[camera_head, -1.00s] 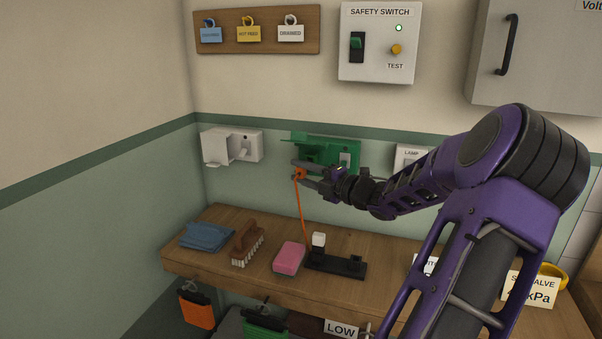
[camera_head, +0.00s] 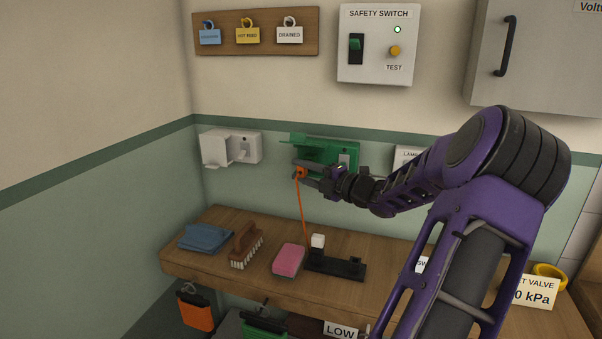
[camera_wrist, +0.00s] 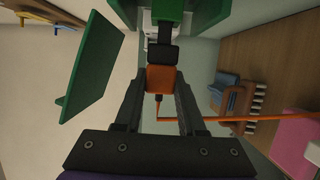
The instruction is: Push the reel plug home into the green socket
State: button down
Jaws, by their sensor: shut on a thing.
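The green socket (camera_head: 340,158) is on the wall with its lid raised; its green body (camera_wrist: 165,10) and lid (camera_wrist: 92,68) show in the wrist view. My gripper (camera_head: 299,171) is at the socket's lower left in the head view. It is shut on the orange reel plug (camera_head: 300,173), which sits between both fingers in the wrist view (camera_wrist: 160,80). The plug's black front (camera_wrist: 163,54) points at the socket, with a narrower dark piece between them. I cannot tell whether the plug is seated. An orange cable (camera_head: 304,215) hangs from the plug.
A white socket box (camera_head: 230,148) is left of the green one. The wooden shelf (camera_head: 210,268) below holds a blue cloth (camera_head: 205,237), a brush (camera_head: 246,246), a pink sponge (camera_head: 289,260) and a black stand (camera_head: 338,265). The safety switch (camera_head: 376,45) is above.

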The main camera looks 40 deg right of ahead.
jog(key=shift+w+d, duration=0.4)
jog(key=shift+d, duration=0.45)
jog(key=shift+c, duration=2.1)
grip_release()
jog(key=s+d, duration=0.2)
jog(key=s, duration=1.5)
jog(key=shift+s+p, duration=0.15)
jog(key=shift+p, duration=0.3)
jog(key=shift+d, duration=0.1)
